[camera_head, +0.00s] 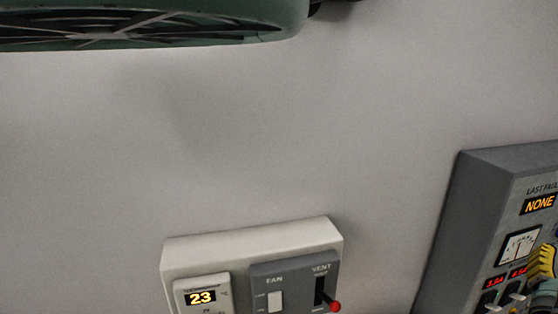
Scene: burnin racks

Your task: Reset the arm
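No part of my arm that I can make out for sure shows in the head view. My gripper is not in view, so its opening and anything in it cannot be seen.
A pale wall (270,130) fills most of the view. A green fan housing (150,22) hangs at top left. A control box (255,242) shows 23, with a FAN switch and a red-tipped VENT lever (334,306). A grey panel (480,200) reads NONE; a yellow ribbed thing (543,263) is cut off there.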

